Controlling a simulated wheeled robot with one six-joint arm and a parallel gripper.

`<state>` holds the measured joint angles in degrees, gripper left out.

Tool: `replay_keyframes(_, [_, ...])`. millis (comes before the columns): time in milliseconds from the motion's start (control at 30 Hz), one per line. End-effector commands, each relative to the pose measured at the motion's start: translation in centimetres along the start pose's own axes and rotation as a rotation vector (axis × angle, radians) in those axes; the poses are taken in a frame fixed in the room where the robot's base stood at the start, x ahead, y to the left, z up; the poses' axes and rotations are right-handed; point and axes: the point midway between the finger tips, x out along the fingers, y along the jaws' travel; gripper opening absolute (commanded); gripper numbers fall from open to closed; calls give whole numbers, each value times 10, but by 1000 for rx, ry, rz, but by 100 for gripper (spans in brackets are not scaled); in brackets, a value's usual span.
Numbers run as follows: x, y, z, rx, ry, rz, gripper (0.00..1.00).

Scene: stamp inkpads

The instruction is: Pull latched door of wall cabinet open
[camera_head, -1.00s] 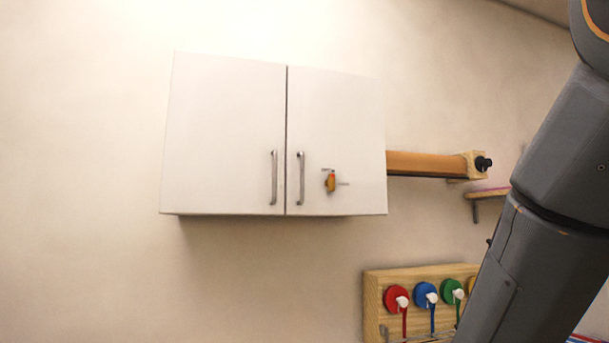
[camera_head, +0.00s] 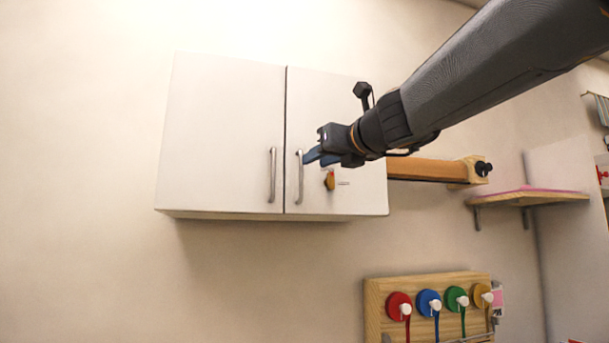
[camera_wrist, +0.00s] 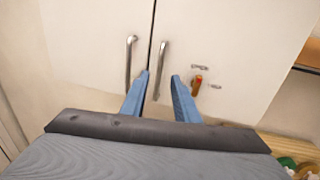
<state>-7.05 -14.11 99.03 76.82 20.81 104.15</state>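The white wall cabinet (camera_head: 222,135) hangs on the wall with both doors shut. Its left door (camera_wrist: 85,35) and right door (camera_wrist: 235,40) each have a vertical metal bar handle near the middle seam. The right door's handle (camera_head: 300,178) also shows in the wrist view (camera_wrist: 160,68). An orange latch knob (camera_head: 329,180) sits right of that handle; in the wrist view (camera_wrist: 197,85) it lies just right of the right finger. My gripper (camera_head: 312,157) is open, its blue fingers (camera_wrist: 160,78) pointing at the right door near its handle.
A brown roll on a wooden holder (camera_head: 430,169) is fixed right of the cabinet. A small wall shelf (camera_head: 530,198) is farther right. Below is a wooden rack (camera_head: 375,300) with several coloured discs. The wall left of the cabinet is clear.

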Motion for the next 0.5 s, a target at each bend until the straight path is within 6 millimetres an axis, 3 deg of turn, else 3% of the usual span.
replay_keyframes(500, [68,0,-1,4,2,0,28])
